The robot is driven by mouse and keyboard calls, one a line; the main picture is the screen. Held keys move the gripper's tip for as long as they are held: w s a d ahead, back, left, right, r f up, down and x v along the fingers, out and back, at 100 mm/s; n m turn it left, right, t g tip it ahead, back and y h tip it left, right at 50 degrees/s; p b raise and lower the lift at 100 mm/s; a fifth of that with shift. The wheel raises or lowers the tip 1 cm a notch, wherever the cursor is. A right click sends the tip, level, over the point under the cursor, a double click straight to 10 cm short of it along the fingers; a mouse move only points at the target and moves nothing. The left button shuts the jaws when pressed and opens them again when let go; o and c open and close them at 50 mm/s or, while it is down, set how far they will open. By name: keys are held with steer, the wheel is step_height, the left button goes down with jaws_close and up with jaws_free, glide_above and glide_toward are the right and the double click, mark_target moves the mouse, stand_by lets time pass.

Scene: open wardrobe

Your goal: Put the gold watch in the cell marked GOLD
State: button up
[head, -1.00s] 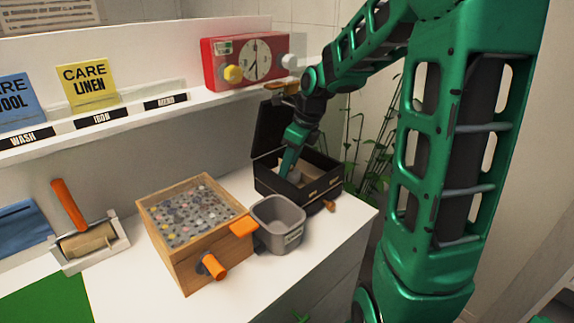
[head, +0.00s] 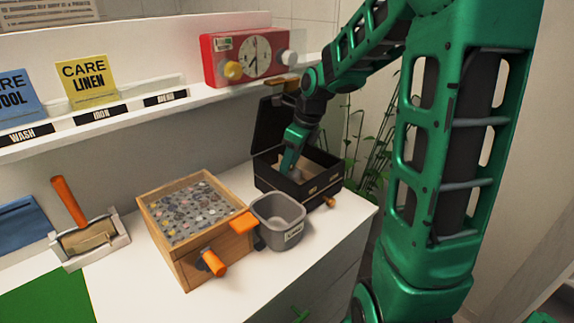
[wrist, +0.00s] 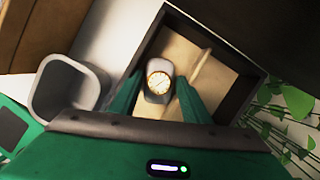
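The gold watch (wrist: 159,82), with a white face and gold rim around a pale grey cushion, shows in the wrist view between my fingers. It is inside the dark open box (wrist: 240,100), which a thin divider (wrist: 202,66) splits into cells with tan floors. My gripper (wrist: 159,78) points down into the cell left of the divider; its green fingers stand on either side of the watch, with narrow gaps. In the head view my gripper (head: 289,166) reaches into the box (head: 268,180). Small plates are on the box front; their words are too small to read.
A grey bin (head: 278,238) stands just left of the box, with a wooden tray of small bits (head: 172,262) beyond it. The box lid stands up behind. A shelf with a red clock timer (head: 212,60) runs above. Plants (head: 362,150) are at the right.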

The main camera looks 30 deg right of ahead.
mark_target(299, 171)
steer(key=v, duration=1)
steer(key=shift+r, duration=0.3)
